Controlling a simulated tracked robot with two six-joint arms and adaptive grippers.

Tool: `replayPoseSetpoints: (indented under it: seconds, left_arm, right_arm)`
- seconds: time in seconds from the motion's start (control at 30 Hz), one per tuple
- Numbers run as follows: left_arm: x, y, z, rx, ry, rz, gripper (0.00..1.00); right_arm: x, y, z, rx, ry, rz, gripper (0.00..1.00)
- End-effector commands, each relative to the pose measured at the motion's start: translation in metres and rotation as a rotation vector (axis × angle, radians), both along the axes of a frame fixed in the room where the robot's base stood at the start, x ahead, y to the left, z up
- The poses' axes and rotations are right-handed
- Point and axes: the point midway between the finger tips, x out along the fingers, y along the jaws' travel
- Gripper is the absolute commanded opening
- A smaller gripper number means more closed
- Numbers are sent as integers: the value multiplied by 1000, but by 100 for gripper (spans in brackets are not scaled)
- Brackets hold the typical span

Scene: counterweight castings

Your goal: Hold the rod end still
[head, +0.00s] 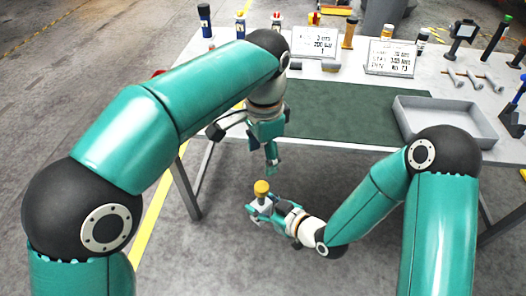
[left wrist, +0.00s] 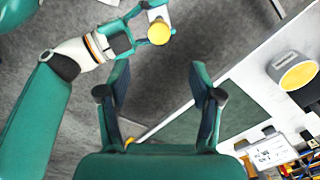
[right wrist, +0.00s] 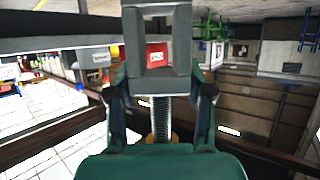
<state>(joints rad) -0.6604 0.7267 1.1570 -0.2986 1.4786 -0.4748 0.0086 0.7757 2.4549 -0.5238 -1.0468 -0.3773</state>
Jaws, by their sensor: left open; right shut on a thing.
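My right gripper (head: 268,210) is shut on a grey metal rod end (right wrist: 185,68), in front of the table and clear of it. In the right wrist view the rod end has a square, fork-like head with a window and a threaded shank between the fingers (right wrist: 161,98). A round yellow piece (head: 261,187) tops the held part in the head view; it also shows in the left wrist view (left wrist: 159,34). My left gripper (head: 271,160) is open and empty, above and apart from the held part. Its spread fingers (left wrist: 158,75) show in the left wrist view.
The table (head: 437,83) carries a dark green mat (head: 325,110) and an empty grey tray (head: 447,117) at the right. White cards (head: 390,57), bottles and small tools stand along the back. The table's front edge is close behind the grippers.

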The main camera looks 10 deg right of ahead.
Motion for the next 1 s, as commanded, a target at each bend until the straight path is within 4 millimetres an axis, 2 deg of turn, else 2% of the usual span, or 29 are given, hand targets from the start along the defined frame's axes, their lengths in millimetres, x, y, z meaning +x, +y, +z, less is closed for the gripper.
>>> replayPoseSetpoints:
  seconds: [0.5,0.63,0.77,0.87,0.97,1.0]
  left_arm:
    - [0,0,1,0,1,2,65]
    - [4,1,-8,-28,12,49,65]
    - [15,1,-33,-118,50,209,65]
    - [29,4,-64,-228,103,432,65]
    - [44,13,-105,-336,166,707,65]
    - [49,20,-125,-367,188,814,65]
  right_arm:
    - [1,0,1,2,-4,-1,0]
    - [1,0,1,2,-4,-1,0]
    - [1,0,1,2,-4,-1,0]
    - [1,0,1,2,-4,-1,0]
    - [1,0,1,2,-4,-1,0]
    - [1,0,1,2,-4,-1,0]
